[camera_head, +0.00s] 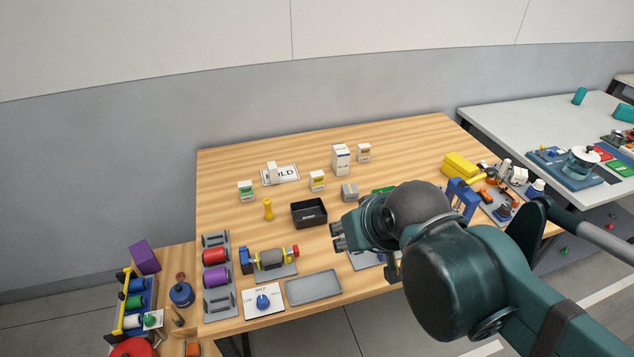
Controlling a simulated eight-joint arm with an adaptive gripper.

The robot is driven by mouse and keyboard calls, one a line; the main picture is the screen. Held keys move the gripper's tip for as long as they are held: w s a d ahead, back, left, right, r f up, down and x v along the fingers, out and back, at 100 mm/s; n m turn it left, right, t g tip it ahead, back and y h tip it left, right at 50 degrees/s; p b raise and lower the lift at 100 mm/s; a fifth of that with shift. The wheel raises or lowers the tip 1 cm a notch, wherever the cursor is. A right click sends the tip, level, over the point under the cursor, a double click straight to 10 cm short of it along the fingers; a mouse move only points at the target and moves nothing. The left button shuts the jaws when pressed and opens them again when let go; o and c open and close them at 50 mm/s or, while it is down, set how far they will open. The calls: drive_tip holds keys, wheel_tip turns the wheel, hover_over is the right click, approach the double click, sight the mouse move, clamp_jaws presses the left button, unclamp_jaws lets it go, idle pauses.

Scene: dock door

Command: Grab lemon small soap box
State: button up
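A small white box with a yellow label (317,181), which looks like the lemon soap box, stands upright on the wooden table (225,165) behind the black tray. Its print is too small to read. Similar small white boxes stand nearby: one with a green label (246,191) to the left and one with an orange-brown label (364,153) at the back right. My gripper (336,236) is above the front part of the table, nearer the camera than these boxes and apart from them. Its fingers point left, and their opening is not clear.
A black open tray (309,213) and a grey block (349,192) stand in front of the yellow-label box. A taller white box (341,159) is behind it, and a "HOLD" sign (287,174) lies to the left. A yellow peg (268,209) stands left of the tray.

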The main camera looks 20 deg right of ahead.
drive_tip(key=shift+o, duration=0.5)
drive_tip(key=w+r+m+g+p, duration=0.25)
drive_tip(key=w+r+m, duration=0.2)
drive_tip(key=w, duration=0.65)
drive_tip(key=m+g+p, duration=0.5)
drive_tip(key=m+p, duration=0.2)
drive_tip(key=m, duration=0.5)
hover_over(317, 173)
drive_tip(key=shift+t, duration=0.25)
drive_tip(key=f, duration=1.6)
drive_tip(key=shift+s+a+f, duration=0.1)
drive_tip(key=shift+s+f, duration=0.05)
drive_tip(key=shift+s, duration=0.2)
drive_tip(key=shift+w+f+m, duration=0.3)
drive_tip(key=shift+f+m, duration=0.05)
drive_tip(key=shift+f, duration=0.2)
